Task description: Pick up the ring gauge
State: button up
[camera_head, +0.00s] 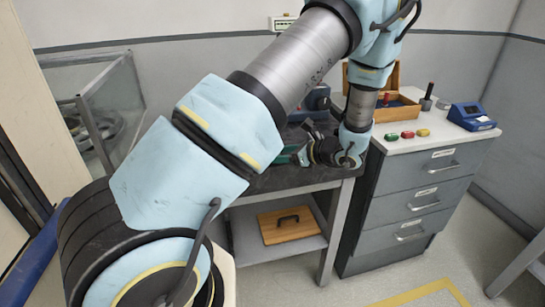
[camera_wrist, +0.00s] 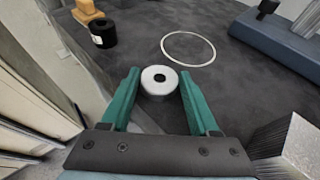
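The ring gauge, a short silvery cylinder with a dark round hole (camera_wrist: 159,81), is on the dark bench top in the wrist view. My gripper (camera_wrist: 158,76) is open, with its green fingers reaching forward to the left and right of the ring gauge. A narrow gap shows between each finger and the gauge; how high the fingers are above the bench is hard to tell. In the head view my gripper (camera_head: 287,155) is low over the dark bench (camera_head: 262,183), and I cannot make out the ring gauge there.
A thin white circle (camera_wrist: 211,48) lies beyond the gauge on the bench. A black cylinder (camera_wrist: 102,33) stands at upper left, a blue-grey block (camera_wrist: 275,42) at upper right, and a bristly grey block (camera_wrist: 291,146) near the right finger. A drawer cabinet (camera_head: 413,198) adjoins the bench.

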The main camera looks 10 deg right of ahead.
grip_shut()
jog(key=shift+r, duration=0.1)
dwell(0.4)
